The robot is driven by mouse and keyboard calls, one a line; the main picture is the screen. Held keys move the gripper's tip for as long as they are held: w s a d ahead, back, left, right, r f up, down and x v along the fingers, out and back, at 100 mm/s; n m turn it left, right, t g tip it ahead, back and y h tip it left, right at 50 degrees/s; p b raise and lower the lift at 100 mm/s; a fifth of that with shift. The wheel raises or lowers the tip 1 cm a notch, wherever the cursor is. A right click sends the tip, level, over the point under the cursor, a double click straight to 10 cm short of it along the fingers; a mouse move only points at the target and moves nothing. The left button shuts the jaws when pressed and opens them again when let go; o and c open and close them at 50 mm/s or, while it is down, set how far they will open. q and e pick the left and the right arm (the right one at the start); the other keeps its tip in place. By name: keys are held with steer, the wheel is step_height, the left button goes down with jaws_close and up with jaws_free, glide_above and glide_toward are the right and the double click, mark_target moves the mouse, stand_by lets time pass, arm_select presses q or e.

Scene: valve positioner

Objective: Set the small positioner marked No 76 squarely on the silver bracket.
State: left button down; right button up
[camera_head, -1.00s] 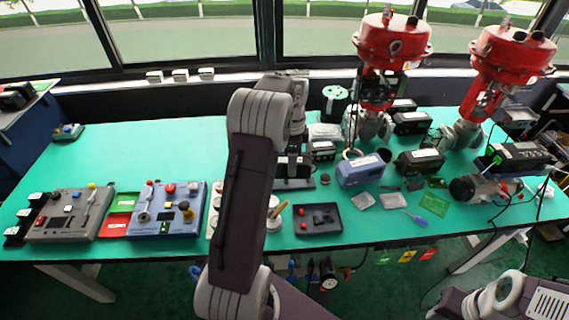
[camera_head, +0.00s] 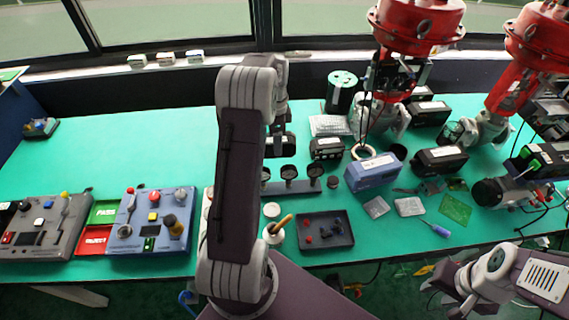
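Several boxy positioners with white labels stand on the green bench: a small black one (camera_head: 327,148), a blue one (camera_head: 374,172) and a larger black one (camera_head: 440,160). Their labels are too small to read, so I cannot tell which is No 76. I cannot make out the silver bracket for certain; grey metalwork (camera_head: 388,78) shows under the nearer red actuator. My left arm reaches up across the middle; its gripper (camera_head: 279,132) is mostly hidden behind its wrist, close to a dark block. My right gripper (camera_head: 462,300) is low at right, off the bench front; its fingers are unclear.
Two red-topped valves (camera_head: 418,22) stand at the back right. A gauge rail (camera_head: 290,187), a dark parts tray (camera_head: 325,232) and a brush pot (camera_head: 273,234) lie mid-bench. Control boxes (camera_head: 150,220) stand at left.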

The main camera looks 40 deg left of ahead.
arm_select(q)
glide_above(278, 170)
step_height(278, 170, down, 10)
steer(key=shift+f, duration=0.1)
stand_by(0.5)
steer(key=shift+s+f, duration=0.1)
steer(key=shift+c, duration=2)
jaws_free()
